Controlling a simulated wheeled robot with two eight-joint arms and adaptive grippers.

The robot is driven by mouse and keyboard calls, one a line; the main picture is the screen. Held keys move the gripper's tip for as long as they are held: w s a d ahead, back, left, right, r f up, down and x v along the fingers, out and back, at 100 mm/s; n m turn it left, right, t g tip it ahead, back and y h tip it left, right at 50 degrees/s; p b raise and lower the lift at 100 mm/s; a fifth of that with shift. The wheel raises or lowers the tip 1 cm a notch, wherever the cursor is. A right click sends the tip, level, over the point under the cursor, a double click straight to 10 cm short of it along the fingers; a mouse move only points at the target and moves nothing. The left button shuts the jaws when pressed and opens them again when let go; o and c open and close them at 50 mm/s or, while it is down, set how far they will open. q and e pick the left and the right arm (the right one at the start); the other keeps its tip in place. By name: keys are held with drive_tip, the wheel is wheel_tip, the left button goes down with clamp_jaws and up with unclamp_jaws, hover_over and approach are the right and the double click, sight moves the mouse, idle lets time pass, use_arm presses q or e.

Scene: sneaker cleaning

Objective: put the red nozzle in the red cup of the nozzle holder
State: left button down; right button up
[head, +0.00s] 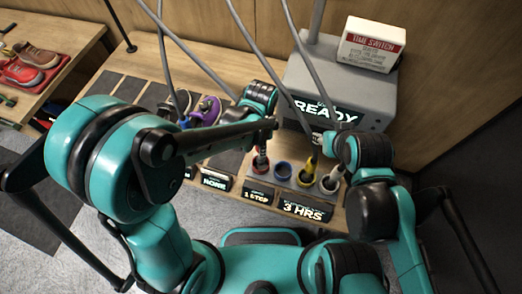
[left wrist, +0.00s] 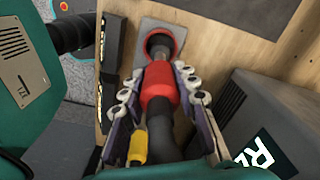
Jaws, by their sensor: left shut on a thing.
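The red nozzle (left wrist: 160,90) is a red collar with black parts on either side. My left gripper (left wrist: 160,95) is shut on this collar, one pale-knobbed finger on each side. The nozzle's black tip overlaps the opening of the red cup (left wrist: 179,36); I cannot tell how deep it sits. In the head view my left gripper (head: 264,132) is above the left end of the grey nozzle holder (head: 285,184), with the red cup (head: 261,168) below it. My right gripper (head: 328,143) is near the holder's right end; its fingers are not clear.
A blue cup (head: 283,171), a yellow cup (head: 306,177) and a pale cup (head: 329,185) stand in the holder to the right. A grey box (head: 360,100) stands behind. Hoses hang over the table. Sneakers (head: 205,110) lie to the left.

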use_arm(q)
wheel_tip(320, 180, down, 4)
drive_tip(key=shift+w+f+b, duration=0.1)
drive_tip(key=shift+b, duration=0.4)
drive_tip(key=c, duration=1.2)
unclamp_jaws()
drive_tip(key=shift+o, duration=0.2)
